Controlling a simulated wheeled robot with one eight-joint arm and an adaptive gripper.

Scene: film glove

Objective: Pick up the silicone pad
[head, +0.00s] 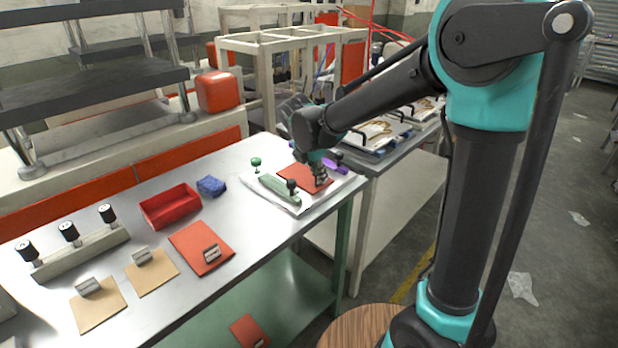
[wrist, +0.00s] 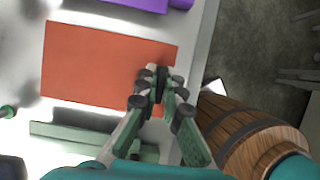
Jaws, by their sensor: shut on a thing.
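The silicone pad is a flat orange-red sheet (head: 298,177) on a white sheet at the far right end of the metal table. In the wrist view the pad (wrist: 95,65) fills the upper left. My gripper (head: 320,178) reaches down over the pad's right side. In the wrist view my gripper (wrist: 160,82) has its fingertips together at the pad's right edge, shut on it. A small pale piece shows at the fingertips, and the exact grip point is partly hidden by them. The pad looks flat; I cannot tell any lift.
A green tool (head: 278,190) lies close in front of the pad, and a purple object (head: 335,166) behind it. A similar red pad (head: 195,240), a red tray (head: 171,207) and a blue cloth (head: 211,186) are farther left. The table's edge is near on the right.

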